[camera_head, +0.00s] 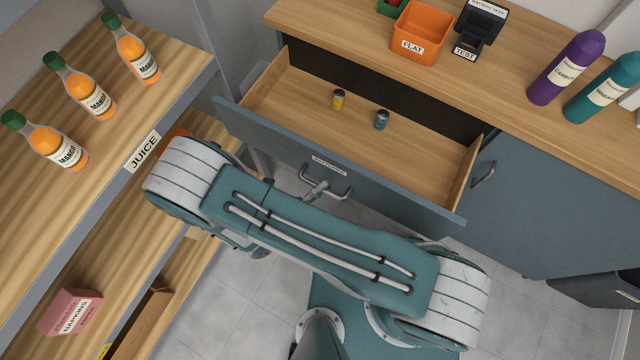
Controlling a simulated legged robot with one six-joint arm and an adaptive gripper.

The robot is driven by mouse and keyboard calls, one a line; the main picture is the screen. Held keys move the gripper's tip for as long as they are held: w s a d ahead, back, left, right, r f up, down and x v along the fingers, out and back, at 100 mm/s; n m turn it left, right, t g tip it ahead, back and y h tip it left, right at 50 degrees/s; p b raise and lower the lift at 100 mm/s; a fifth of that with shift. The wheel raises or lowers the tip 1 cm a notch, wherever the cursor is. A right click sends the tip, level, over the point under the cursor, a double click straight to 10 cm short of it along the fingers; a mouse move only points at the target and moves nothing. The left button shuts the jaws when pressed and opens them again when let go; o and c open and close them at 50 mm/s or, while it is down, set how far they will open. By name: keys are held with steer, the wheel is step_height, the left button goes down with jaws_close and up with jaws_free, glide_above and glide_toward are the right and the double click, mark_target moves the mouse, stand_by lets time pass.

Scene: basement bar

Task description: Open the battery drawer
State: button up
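The drawer (250,122) has a blue-grey front and a wooden inside. It stands pulled well out from the cabinet, with its inside in plain view. A small yellow battery (339,100) and a small blue battery (381,120) stand apart on its floor. A metal bar handle (343,194) is on the drawer front, below a small label too small to read. The tip of my gripper (318,190) shows at the middle of the handle, above my arm's edge. My arm link hides the rest of it, so I cannot tell whether its fingers are closed around the bar.
The wooden counter above holds an orange "FLAT" bin (418,32), a black battery tester (480,25), a purple bottle (568,68) and a teal bottle (606,88). A closed cabinet door (550,200) is at right. Left shelves hold juice bottles (90,92) and a pink napkin box (70,312).

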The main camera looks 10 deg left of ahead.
steer(key=shift+a, duration=0.15)
steer(key=v, duration=1.2)
stand_by(0.4)
